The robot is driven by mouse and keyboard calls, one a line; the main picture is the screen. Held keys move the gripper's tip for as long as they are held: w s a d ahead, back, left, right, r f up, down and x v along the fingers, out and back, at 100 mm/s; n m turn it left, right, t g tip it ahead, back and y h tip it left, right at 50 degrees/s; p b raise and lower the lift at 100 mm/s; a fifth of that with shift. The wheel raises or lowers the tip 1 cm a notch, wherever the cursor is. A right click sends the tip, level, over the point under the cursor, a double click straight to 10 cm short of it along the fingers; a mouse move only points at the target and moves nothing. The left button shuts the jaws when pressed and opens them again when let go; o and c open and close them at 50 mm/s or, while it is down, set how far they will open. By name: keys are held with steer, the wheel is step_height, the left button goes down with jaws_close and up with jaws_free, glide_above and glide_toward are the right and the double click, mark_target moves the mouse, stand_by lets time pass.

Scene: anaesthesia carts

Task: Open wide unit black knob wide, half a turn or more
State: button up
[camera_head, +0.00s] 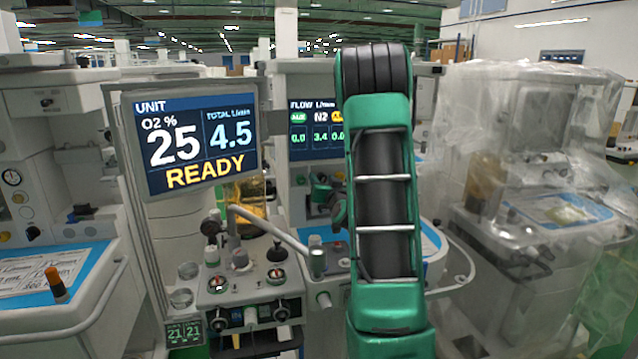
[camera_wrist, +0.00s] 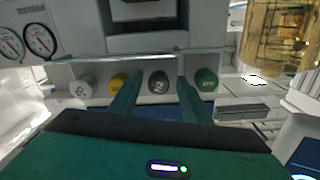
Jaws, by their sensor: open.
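The black knob (camera_wrist: 158,83) is on the front of the unit in the wrist view, in a row between a yellow knob (camera_wrist: 118,82) and a green knob (camera_wrist: 206,80). My gripper (camera_wrist: 159,98) is open, with one green finger on each side of the black knob in the picture. I cannot tell whether the fingers reach around it or stop short of it. In the head view my arm covers part of the unit (camera_head: 300,80), and the knob row is hidden.
A white knob (camera_wrist: 80,88) ends the row at left, below two gauges (camera_wrist: 40,40). A screen (camera_head: 188,138) reads READY, O2 25 and total 4.5; a flow screen (camera_head: 312,128) stands behind. A plastic-covered cart (camera_head: 530,150) is at right. A bent metal tube (camera_head: 270,228) crosses left of my arm.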

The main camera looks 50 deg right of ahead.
steer(key=shift+w+d, duration=0.15)
steer(key=shift+w, duration=0.1)
steer(key=c, duration=1)
steer(key=shift+n, duration=0.9)
steer(key=shift+c, duration=0.2)
steer(key=o, duration=1)
steer(key=shift+w, duration=0.1)
steer(key=shift+o, duration=0.2)
